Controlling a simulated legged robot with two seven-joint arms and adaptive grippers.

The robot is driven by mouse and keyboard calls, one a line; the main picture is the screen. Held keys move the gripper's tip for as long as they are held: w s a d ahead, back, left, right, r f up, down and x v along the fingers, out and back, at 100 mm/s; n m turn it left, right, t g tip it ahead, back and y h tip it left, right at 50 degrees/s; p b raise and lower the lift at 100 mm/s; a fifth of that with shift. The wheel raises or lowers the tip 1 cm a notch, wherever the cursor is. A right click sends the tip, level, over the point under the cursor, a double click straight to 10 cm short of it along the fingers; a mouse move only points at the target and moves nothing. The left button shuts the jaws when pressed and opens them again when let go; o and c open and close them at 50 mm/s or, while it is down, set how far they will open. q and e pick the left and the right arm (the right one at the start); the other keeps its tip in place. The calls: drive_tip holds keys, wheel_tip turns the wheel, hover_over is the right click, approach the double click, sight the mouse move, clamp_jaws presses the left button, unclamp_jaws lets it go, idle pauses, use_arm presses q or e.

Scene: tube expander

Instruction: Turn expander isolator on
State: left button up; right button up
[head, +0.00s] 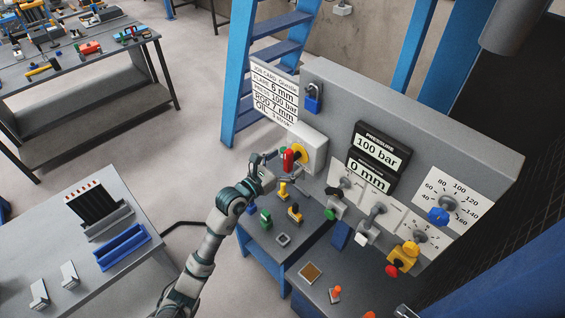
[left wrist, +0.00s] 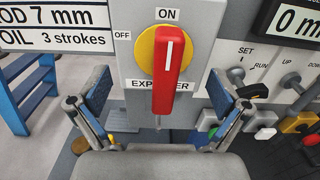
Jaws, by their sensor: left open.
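The expander isolator has a red handle (head: 288,160) on a yellow disc (head: 300,152), on a light grey box at the left end of the panel. In the left wrist view the red handle (left wrist: 166,75) stands upright, its white line towards the ON label (left wrist: 167,15). The OFF label (left wrist: 122,35) is to the left, and the EXPANDER label below is partly covered by the handle. My left gripper (head: 275,168) is in front of the isolator. In the left wrist view its open fingers (left wrist: 162,115) are apart, left and right of the handle's lower end, with visible gaps. My right gripper is not seen.
The grey panel (head: 340,95) carries a blue padlock (head: 313,98), displays reading 100 bar (head: 377,149) and 0 mm (head: 369,176), several levers and a blue knob (head: 438,215). Small coloured parts lie on the bench below. Blue steps (head: 265,65) stand behind.

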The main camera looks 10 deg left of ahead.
sight(284, 164)
use_arm(q)
drive_tip(key=shift+p+v, duration=0.45)
drive_tip(key=shift+v, duration=3.1)
drive_tip(key=shift+f, duration=0.15)
drive_tip(key=a+f+n+y+b, duration=0.1)
drive_tip(key=a+f+n+y, duration=0.1)
drive_tip(key=f+n, duration=1.15)
drive_tip(key=a+f+n+y, duration=0.25)
drive_tip(key=f+n, duration=0.45)
drive_tip(key=f, duration=1.4)
drive_tip(key=s+a+f+n+g+y, duration=0.1)
drive_tip(key=s+a+f+n, duration=0.2)
drive_tip(key=f, duration=0.4)
drive_tip(key=s+f+n+g+y, duration=0.2)
drive_tip(key=s+f+n, duration=0.25)
drive_tip(key=f, duration=0.35)
drive_tip(key=s+a+f+n+g+y+b, duration=0.15)
drive_tip(key=s+f+n+g, duration=0.45)
drive_tip(key=s+f, duration=1.35)
drive_tip(key=s+f+n+g, duration=0.2)
drive_tip(key=s+n, duration=0.1)
drive_tip(key=s, duration=0.8)
drive_tip(key=s+f+n+g, duration=0.3)
drive_tip(key=s, duration=0.9)
drive_tip(key=shift+d+f+y, duration=0.2)
drive_tip(key=shift+d+y, duration=0.1)
drive_tip(key=shift+y, duration=0.1)
